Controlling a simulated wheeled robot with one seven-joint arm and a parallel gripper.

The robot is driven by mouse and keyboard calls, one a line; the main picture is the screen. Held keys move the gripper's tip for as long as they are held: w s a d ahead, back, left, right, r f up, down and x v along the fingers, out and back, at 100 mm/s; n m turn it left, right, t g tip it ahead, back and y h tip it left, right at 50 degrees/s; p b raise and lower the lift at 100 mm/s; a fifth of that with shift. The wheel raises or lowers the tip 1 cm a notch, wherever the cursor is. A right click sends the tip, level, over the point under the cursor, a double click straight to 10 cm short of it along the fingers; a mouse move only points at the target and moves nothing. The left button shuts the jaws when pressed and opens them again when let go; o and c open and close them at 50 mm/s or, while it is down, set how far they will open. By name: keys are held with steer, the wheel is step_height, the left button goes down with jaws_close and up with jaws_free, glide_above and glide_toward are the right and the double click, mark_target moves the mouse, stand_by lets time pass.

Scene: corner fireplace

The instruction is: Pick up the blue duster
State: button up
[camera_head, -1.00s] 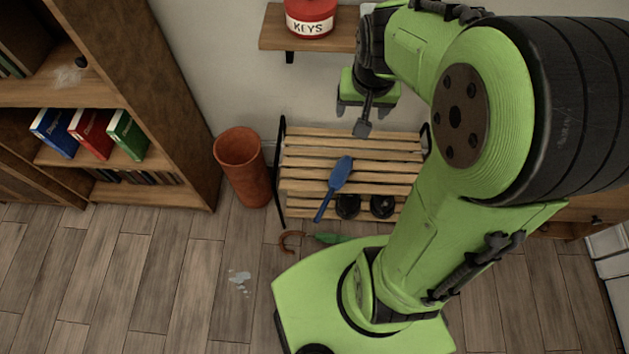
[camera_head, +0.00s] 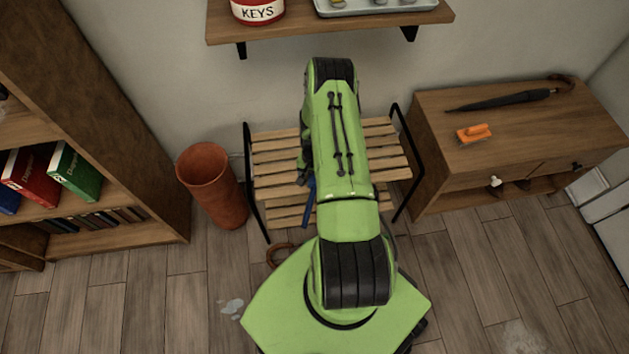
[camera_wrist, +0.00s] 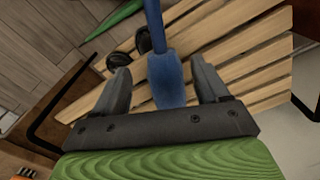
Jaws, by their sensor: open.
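The blue duster (camera_wrist: 167,75) lies on the slatted wooden rack (camera_wrist: 225,57). In the wrist view its wide part is between the two open fingers of my gripper (camera_wrist: 165,88), with a gap on each side, and its handle runs up out of the picture. In the head view only a strip of the duster (camera_head: 309,203) shows beside my arm, on the rack (camera_head: 275,170). My gripper is mostly hidden behind my arm there. I cannot tell how far above the slats the fingers are.
A terracotta bin (camera_head: 212,187) stands left of the rack, near a bookcase (camera_head: 120,130). A wall shelf (camera_head: 330,30) is above. A cabinet (camera_head: 520,130) at right holds an umbrella (camera_head: 510,99) and an orange tool (camera_head: 475,133). Dark shoes (camera_wrist: 120,60) are by the rack.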

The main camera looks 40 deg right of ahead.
mark_target(314, 188)
step_height(314, 188, down, 8)
steer(key=b, duration=0.3)
steer(key=shift+f, duration=0.15)
steer(key=shift+c, duration=0.5)
steer(key=c, duration=1.1)
step_height(314, 188, up, 10)
steer(key=p, duration=0.3)
steer(key=shift+p, duration=0.4)
